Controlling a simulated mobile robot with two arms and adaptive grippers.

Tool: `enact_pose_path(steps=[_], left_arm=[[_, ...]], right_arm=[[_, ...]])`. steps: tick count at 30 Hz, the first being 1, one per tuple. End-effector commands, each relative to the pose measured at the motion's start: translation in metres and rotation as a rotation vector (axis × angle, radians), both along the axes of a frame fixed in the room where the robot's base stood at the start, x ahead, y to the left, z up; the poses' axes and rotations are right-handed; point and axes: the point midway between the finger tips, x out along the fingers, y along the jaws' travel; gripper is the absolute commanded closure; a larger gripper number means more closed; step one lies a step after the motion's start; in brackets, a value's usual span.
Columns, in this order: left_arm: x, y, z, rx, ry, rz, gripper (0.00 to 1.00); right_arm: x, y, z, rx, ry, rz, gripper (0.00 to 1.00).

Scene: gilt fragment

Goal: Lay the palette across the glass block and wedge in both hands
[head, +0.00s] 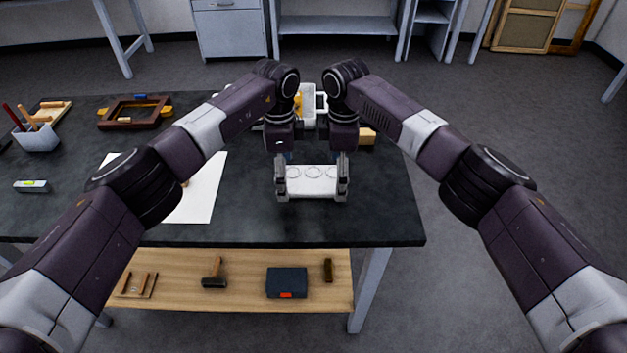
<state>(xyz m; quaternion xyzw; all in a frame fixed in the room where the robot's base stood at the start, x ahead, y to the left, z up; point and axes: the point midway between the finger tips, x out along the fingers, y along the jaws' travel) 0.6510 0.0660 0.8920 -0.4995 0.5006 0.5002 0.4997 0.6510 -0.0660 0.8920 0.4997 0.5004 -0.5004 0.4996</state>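The palette (312,184) is a white slab with a row of round wells, near the front right of the dark table. My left gripper (281,187) is shut on its left end and my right gripper (343,187) is shut on its right end. The palette looks level; I cannot tell how far it is above the tabletop. A tan block (367,136), possibly the wedge, shows partly behind my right gripper's arm. I cannot make out the glass block; my arms hide much of the area behind the palette.
The dark table (392,212) has free room to the right and front. White paper (203,200) lies left of the palette. A wooden frame (135,112), a tool holder (36,136) and a small level (31,186) are farther left. A white and yellow object (309,104) stands behind.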

Motion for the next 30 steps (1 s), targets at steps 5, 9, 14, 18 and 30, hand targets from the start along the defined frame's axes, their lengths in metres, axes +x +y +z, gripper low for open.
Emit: enact_pose_path(steps=[5,9,14,18,30], left_arm=[[0.0001,0.0,0.0,0.0,0.0,0.0,0.07],[0.0001,0.0001,0.0002,0.0,0.0,0.0,0.2],[0.0002,0.0001,0.0002,0.0,0.0,0.001,0.38],[0.0002,0.0002,0.0003,0.0,-0.001,0.001,0.53],[0.0006,0.0002,0.0031,0.0,-0.002,0.001,0.63]], right_arm=[[-0.0002,0.0002,0.0,0.0,0.0,0.0,0.07],[-0.0002,0.0002,0.0,0.0,0.001,0.0,0.2],[-0.0002,0.0001,0.0001,0.0,0.001,0.0,0.38],[-0.0002,0.0001,0.0001,0.0,0.001,0.0,0.53],[0.0,0.0001,0.0029,0.0,0.0,0.0,0.63]])
